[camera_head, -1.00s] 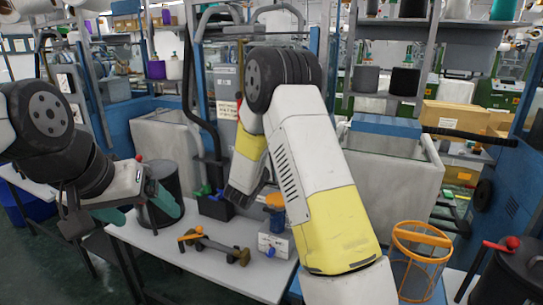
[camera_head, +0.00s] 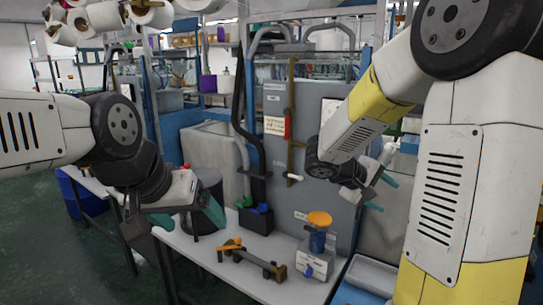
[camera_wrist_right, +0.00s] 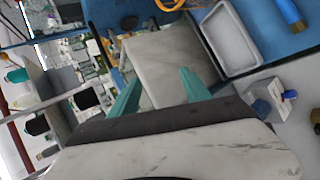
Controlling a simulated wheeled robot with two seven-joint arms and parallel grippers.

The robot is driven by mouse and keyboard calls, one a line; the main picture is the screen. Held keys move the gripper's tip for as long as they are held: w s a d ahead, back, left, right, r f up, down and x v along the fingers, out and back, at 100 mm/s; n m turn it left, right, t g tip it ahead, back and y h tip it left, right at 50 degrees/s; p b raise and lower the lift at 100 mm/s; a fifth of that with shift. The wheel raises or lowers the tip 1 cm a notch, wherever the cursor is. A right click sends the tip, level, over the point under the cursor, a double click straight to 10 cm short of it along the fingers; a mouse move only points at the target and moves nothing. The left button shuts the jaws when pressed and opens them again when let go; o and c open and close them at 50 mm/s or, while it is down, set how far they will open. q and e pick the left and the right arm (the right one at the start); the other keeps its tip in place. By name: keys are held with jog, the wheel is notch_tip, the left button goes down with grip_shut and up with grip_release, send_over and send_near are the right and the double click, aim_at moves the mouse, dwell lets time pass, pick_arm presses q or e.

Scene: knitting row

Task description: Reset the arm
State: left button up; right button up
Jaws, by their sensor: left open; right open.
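My left gripper (camera_head: 187,216) is at the left above the white table's near left part. Its teal fingers are spread apart with nothing between them. My right gripper (camera_head: 381,194) is raised at the right, in front of the grey machine panel. Its teal fingers also show in the right wrist view (camera_wrist_right: 159,92), spread wide with nothing between them. My right arm's large white and yellow links fill the right side of the head view and hide what is behind them.
A grey tray (camera_head: 372,275) lies right of the table. Bare floor shows at left.

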jog(key=s+a+m+g+y, duration=0.15)
jog(key=s+y, duration=0.25)
jog(key=s, duration=0.4)
jog(key=s+a+r+m+t+y, duration=0.1)
jog(key=s+a+r+y, duration=0.1)
jog(key=s+a+y, duration=0.2)
jog(key=s+a+r+m+t+y, duration=0.1)
jog(key=s+a+r+t+y, duration=0.1)
jog(key=a, duration=0.8)
jog(key=s+r+y, duration=0.1)
jog(key=s+y, duration=0.1)
jog(key=s, duration=0.1)
jog(key=shift+s+r+m+y, duration=0.15)
jog(key=shift+s+m+y, duration=0.15)
jog(key=shift+s+m, duration=0.1)
jog(key=shift+t, duration=0.25)
